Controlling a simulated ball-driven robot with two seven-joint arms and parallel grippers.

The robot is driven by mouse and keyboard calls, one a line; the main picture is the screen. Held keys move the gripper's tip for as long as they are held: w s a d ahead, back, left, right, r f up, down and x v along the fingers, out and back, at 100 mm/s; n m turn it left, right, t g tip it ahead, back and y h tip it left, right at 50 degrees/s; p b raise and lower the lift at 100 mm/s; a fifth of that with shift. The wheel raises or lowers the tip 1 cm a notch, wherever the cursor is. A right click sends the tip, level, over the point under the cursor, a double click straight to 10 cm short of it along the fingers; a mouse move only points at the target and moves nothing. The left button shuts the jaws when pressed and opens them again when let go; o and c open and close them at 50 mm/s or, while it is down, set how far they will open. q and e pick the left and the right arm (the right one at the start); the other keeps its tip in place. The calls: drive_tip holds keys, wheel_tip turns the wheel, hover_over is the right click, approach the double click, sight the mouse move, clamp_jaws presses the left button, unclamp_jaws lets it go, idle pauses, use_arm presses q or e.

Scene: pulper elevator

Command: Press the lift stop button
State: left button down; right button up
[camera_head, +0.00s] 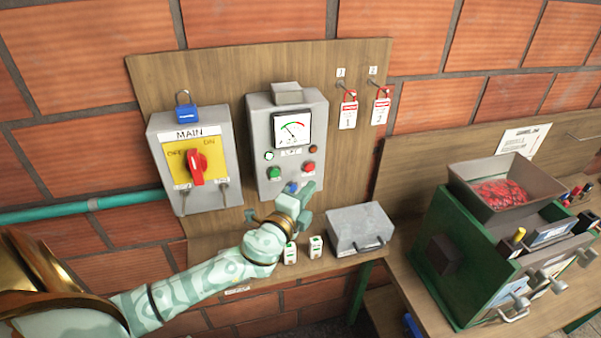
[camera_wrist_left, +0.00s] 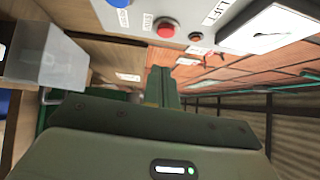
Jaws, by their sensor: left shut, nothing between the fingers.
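The grey control box (camera_head: 261,135) hangs on a wooden board, with a dial meter (camera_head: 291,129) on its upper part. Its red button (camera_head: 309,167) sits at lower right, with a green button (camera_head: 274,173) to its left and a blue button (camera_head: 291,187) below. The red button also shows at the top of the left wrist view (camera_wrist_left: 166,28). My left gripper (camera_head: 307,190) is shut and empty, just below the red button in the head view. In the left wrist view its closed fingers (camera_wrist_left: 161,82) appear apart from the button. My right gripper is not in view.
A MAIN switch box (camera_head: 218,145) with a red handle hangs left of the control box. A grey metal box (camera_head: 358,229) and small white-green items (camera_head: 316,246) stand on the shelf below. A green machine (camera_head: 440,235) with a hopper stands at right.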

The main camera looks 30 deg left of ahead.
sight(314, 168)
use_arm(q)
drive_tip(key=w+a, duration=0.3)
drive_tip(key=shift+w+r, duration=0.1)
drive_tip(key=shift+w, duration=0.2)
